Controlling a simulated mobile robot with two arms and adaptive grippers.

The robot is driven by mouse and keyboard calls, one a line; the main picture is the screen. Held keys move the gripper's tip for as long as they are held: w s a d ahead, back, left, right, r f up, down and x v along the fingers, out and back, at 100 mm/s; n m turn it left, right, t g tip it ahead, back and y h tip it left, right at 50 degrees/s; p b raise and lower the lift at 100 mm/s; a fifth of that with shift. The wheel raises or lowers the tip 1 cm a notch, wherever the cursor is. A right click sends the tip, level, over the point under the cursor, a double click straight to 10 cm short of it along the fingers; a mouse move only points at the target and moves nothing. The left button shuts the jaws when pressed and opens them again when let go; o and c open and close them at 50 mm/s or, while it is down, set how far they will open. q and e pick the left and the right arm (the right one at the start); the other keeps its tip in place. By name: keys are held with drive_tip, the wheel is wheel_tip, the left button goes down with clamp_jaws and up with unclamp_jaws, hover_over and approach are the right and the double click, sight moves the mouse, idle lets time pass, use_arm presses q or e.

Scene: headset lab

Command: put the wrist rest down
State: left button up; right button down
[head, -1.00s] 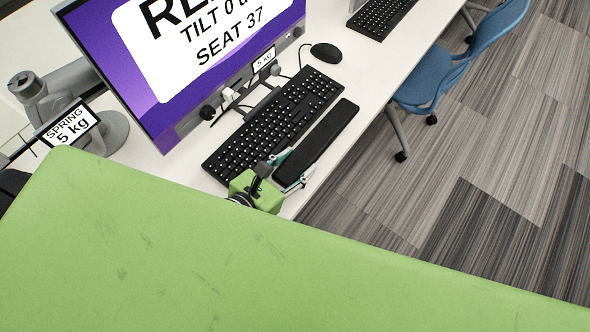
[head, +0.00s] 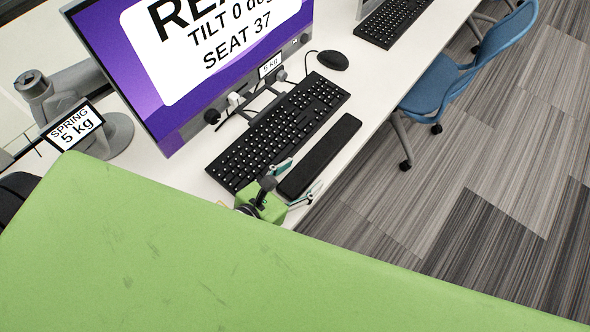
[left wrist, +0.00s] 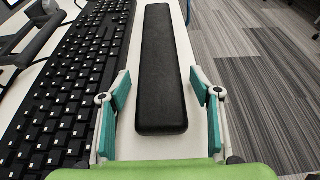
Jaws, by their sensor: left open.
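The wrist rest (head: 320,156) is a long black padded bar. It lies flat on the white desk in front of the black keyboard (head: 278,132) and along its length. My left gripper (head: 297,182) is at the near end of the wrist rest in the head view. My right gripper is not in view.
A monitor (head: 185,130) stands behind the keyboard, with a mouse (head: 333,60) beyond the keyboard's far end. A spring sign (head: 73,126) stands at left. The desk's front edge runs close to the wrist rest. A blue chair (head: 440,85) stands on the carpet at right.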

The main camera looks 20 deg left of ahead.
use_arm(q)
drive_tip(key=shift+s+a+r, duration=0.15)
drive_tip(key=shift+s+a, duration=0.05)
drive_tip(key=shift+s, duration=0.25)
drive_tip(key=b+v, duration=0.1)
drive_tip(key=v, duration=0.8)
drive_tip(key=shift+s+b, duration=0.1)
drive_tip(key=shift+b, duration=0.25)
drive_tip(key=shift+v, duration=0.85)
drive_tip(key=shift+r, duration=0.2)
